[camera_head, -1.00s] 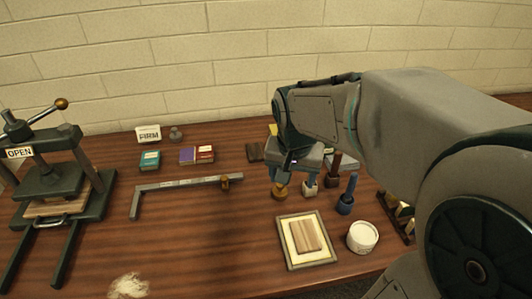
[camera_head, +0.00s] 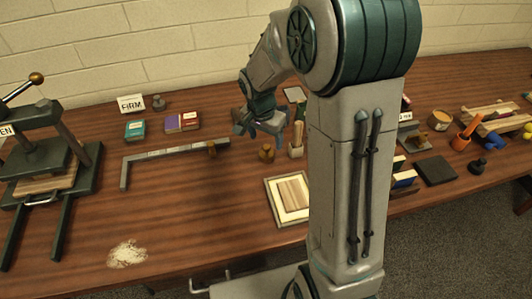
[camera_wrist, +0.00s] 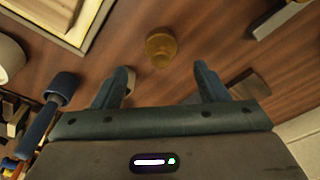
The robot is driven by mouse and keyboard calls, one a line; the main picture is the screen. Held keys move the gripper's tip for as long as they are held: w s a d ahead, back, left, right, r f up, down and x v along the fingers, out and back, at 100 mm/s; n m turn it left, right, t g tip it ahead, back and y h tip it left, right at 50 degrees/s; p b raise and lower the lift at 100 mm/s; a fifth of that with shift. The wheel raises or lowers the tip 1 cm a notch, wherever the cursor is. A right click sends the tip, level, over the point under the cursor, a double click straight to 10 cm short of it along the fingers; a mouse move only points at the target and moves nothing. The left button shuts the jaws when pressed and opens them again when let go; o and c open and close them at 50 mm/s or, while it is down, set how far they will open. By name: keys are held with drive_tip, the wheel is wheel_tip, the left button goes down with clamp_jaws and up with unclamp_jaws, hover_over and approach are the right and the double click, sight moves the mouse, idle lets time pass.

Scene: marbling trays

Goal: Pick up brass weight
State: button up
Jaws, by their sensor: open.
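The brass weight (camera_head: 266,153) stands upright on the wooden table, to the right of the L-shaped metal bar. In the wrist view the brass weight (camera_wrist: 161,48) is a round, knobbed piece ahead of my fingers, centred between them. My gripper (camera_wrist: 162,76) has its two fingers spread wide with nothing between them. In the head view my gripper (camera_head: 263,132) hangs just above and behind the weight, not visibly touching it.
The metal bar (camera_head: 165,154) carries a brass-coloured slider. A framed pad (camera_head: 273,203) lies in front of the weight. A blue-handled tool (camera_wrist: 42,120) and a white cup (camera_wrist: 9,60) are left in the wrist view. A press (camera_head: 45,165) stands at left. Front-left table is mostly clear.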

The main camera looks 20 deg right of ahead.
sight(266, 147)
drive_tip(key=shift+w+d+f+p, duration=0.1)
drive_tip(key=shift+f+p, duration=0.1)
drive_tip(key=shift+f, duration=0.75)
drive_tip(key=shift+w+d+f+p, duration=0.1)
drive_tip(key=shift+w+f+p, duration=0.1)
drive_tip(key=shift+f, duration=0.75)
drive_tip(key=shift+w+d+f+p, duration=0.1)
drive_tip(key=shift+f+p, duration=0.1)
drive_tip(key=shift+f, duration=0.75)
drive_tip(key=shift+r, duration=0.1)
drive_tip(key=c, duration=1.4)
